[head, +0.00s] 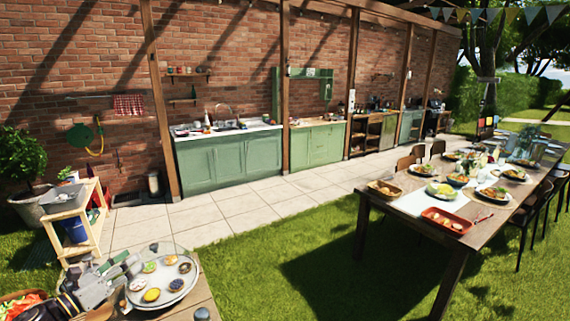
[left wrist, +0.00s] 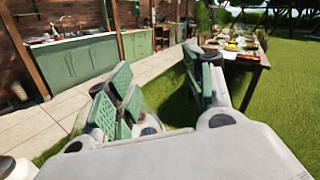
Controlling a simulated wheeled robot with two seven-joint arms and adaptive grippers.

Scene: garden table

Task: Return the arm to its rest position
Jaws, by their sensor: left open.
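My left gripper (head: 128,266) is in the lower left of the head view, beside and partly in front of a round platter (head: 178,299) of food. Its grey fingers have green pads and stand apart with nothing between them. In the left wrist view the two fingers of my left gripper (left wrist: 165,88) are spread wide, with grass and paving showing between them. I cannot tell how high the gripper is above the platter. My right gripper is in neither view.
The platter stands on a wooden table (head: 205,295) at the bottom left. A wooden cart (head: 90,225) is behind it. A long laid dining table (head: 455,235) stands on the right. Green cabinets (head: 230,160) line the brick wall. Grass lies open between the tables.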

